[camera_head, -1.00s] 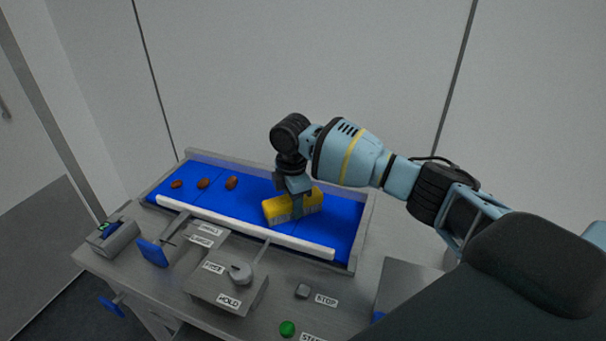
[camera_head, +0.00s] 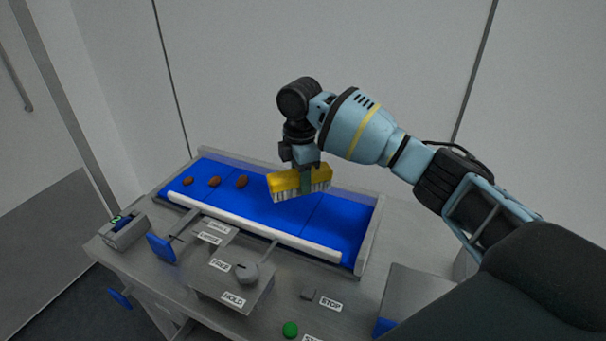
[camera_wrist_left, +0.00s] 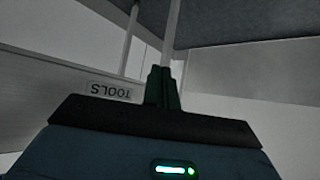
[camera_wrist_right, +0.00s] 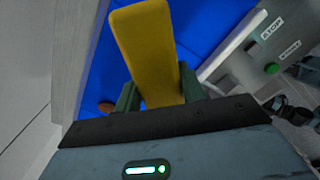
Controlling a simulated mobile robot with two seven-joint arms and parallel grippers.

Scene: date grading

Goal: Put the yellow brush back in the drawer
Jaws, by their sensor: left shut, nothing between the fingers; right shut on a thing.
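The yellow brush (camera_head: 286,183) has pale bristles facing down. My right gripper (camera_head: 306,178) is shut across its yellow back and holds it above the blue belt. In the right wrist view the brush (camera_wrist_right: 146,45) stands out between the two green fingers. My left gripper is outside the head view. In the left wrist view my left gripper (camera_wrist_left: 162,88) is shut and empty, near a grey panel with a TOOLS label (camera_wrist_left: 112,91). The inside of a drawer cannot be made out.
Several brown dates (camera_head: 214,182) lie at the left end of the blue belt (camera_head: 330,222). A white rail (camera_head: 255,226) runs along its front. A knob box (camera_head: 248,271), a STOP button (camera_head: 309,294) and a green button (camera_head: 290,329) stand in front. A grey box is at the right (camera_head: 412,290).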

